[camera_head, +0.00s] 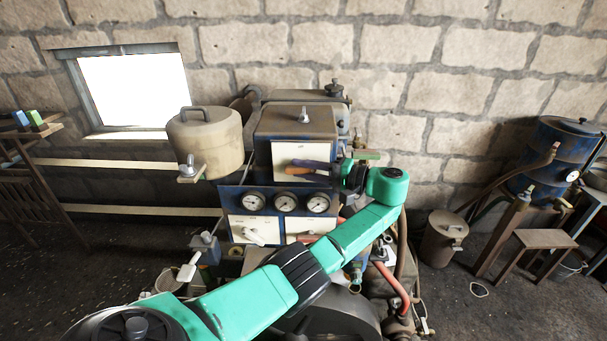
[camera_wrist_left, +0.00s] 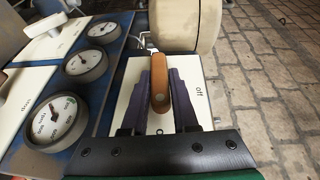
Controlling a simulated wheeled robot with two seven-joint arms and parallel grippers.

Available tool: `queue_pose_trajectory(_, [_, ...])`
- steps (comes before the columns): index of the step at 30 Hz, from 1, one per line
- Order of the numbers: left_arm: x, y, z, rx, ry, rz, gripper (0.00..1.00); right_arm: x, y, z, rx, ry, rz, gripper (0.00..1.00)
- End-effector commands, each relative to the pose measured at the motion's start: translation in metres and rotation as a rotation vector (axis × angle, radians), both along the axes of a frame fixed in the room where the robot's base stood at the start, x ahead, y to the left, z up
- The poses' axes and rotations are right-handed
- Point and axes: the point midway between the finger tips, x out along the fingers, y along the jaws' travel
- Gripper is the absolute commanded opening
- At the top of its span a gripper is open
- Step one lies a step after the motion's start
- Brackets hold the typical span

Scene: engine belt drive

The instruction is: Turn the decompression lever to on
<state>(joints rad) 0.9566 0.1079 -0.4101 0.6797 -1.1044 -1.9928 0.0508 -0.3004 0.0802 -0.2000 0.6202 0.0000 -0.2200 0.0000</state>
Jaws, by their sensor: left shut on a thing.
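The lever (camera_wrist_left: 160,82) has an orange-brown handle and sits on a white plate (camera_wrist_left: 193,78) marked "off" at its right edge in the left wrist view. No "on" mark can be read. In the head view the plate (camera_head: 284,152) is on the upper front of the engine housing, and the lever's handle (camera_head: 296,171) shows beside my fingers. My left gripper (camera_head: 306,166) reaches in from the right side of the plate. Its purple fingers (camera_wrist_left: 163,78) lie on both sides of the handle and are shut on it. My right gripper is not in view.
Three round gauges (camera_head: 286,201) sit in a row below the plate. Lower white panels (camera_head: 254,230) carry another lever. A beige tank (camera_head: 205,143) stands left of the housing. A blue drum (camera_head: 553,160) and a stool (camera_head: 540,242) are at the right, with open floor before them.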

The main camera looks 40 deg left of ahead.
Motion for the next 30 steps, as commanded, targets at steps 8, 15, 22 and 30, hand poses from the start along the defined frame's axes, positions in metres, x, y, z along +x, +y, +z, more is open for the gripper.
queue_pose_trajectory(8, [0.0004, 0.0003, -0.0006, 0.066, 0.048, -0.001, 0.00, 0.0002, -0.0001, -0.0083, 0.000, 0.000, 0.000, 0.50])
queue_pose_trajectory(15, [0.0004, 0.0002, 0.0002, 0.076, 0.056, -0.001, 0.00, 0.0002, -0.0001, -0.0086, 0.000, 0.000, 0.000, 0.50])
queue_pose_trajectory(22, [0.0003, 0.0002, 0.0003, 0.076, 0.055, -0.001, 0.00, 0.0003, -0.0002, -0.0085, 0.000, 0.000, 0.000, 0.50])
queue_pose_trajectory(30, [0.0001, 0.0001, -0.0002, 0.074, 0.056, 0.000, 0.55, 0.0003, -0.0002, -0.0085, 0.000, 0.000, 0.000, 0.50])
